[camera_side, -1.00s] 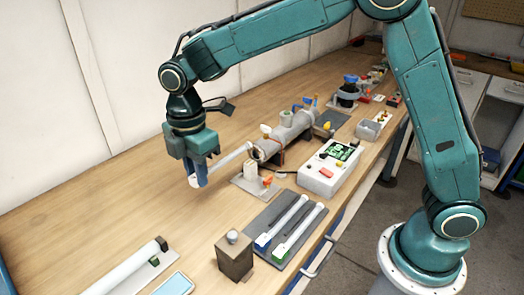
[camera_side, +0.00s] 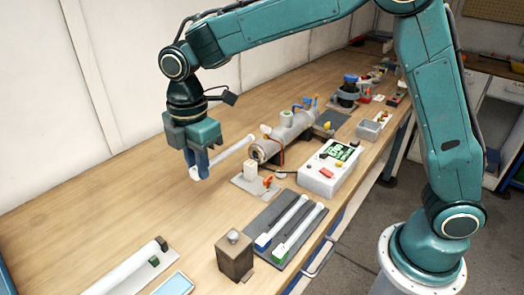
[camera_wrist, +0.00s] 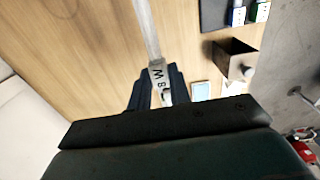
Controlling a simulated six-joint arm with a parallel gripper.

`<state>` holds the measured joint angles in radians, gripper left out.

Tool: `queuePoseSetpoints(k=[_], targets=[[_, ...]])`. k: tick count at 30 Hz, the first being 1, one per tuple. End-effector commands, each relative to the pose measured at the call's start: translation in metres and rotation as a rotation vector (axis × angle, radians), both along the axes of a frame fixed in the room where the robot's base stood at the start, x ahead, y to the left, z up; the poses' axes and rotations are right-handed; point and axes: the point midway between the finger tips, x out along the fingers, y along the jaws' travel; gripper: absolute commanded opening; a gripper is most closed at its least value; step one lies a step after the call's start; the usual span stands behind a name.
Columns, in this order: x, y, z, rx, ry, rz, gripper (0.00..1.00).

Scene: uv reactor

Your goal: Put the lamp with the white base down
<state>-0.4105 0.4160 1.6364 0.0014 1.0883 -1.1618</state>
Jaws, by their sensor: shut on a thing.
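My gripper (camera_side: 199,170) is shut on the white base of a lamp, above the table left of the grey reactor tube. The lamp (camera_side: 228,154) is a slim pale tube. It points up and to the right, its far end close to the reactor's near end. In the wrist view the lamp (camera_wrist: 147,28) runs up from between the fingers, and its white base (camera_wrist: 158,74) bears dark letters. Two other lamps lie on a dark grey mat (camera_side: 273,218): one with a blue base (camera_side: 262,243) and one with a green base (camera_side: 280,249).
The grey reactor (camera_side: 283,138) stands on the table (camera_side: 100,213), with a white control box (camera_side: 330,168) to its right. A long white tube (camera_side: 130,268) lies at front left. Bare wood lies left of my gripper.

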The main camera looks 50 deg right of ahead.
Motion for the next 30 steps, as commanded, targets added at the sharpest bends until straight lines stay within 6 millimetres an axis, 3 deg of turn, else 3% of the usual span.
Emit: queuePoseSetpoints(k=[18, 24, 30], targets=[[-0.088, -0.013, 0.07, -0.005, -0.002, 0.001, 0.0], [-0.104, -0.016, 0.079, -0.007, 0.0, 0.0, 0.0], [-0.107, -0.017, 0.08, -0.008, 0.001, 0.0, 0.0]])
